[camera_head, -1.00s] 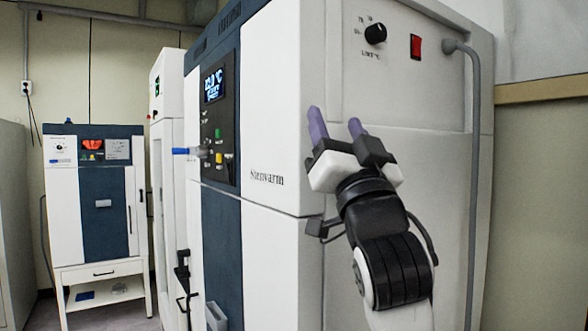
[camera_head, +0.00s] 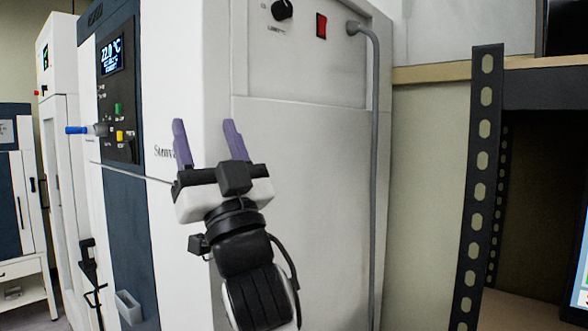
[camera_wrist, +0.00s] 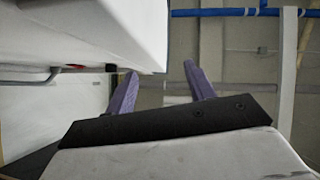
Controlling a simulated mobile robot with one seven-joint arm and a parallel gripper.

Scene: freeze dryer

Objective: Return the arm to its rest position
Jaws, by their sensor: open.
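My gripper (camera_head: 207,146) is raised in front of the white side of the tall freeze dryer (camera_head: 300,160) in the head view. Its two purple fingers point up and stand apart, with nothing between them. In the wrist view the fingers (camera_wrist: 160,92) are also spread and empty. A white cabinet body (camera_wrist: 90,30) fills the upper left there, close to the left finger. I cannot tell from these views whether the gripper touches the cabinet.
The dryer's front has a display (camera_head: 112,54), colored buttons and a blue-tipped valve (camera_head: 86,129). A grey cable (camera_head: 374,180) runs down its side. A black perforated shelf post (camera_head: 478,180) stands at right. Another white and blue cabinet (camera_head: 15,200) is at far left.

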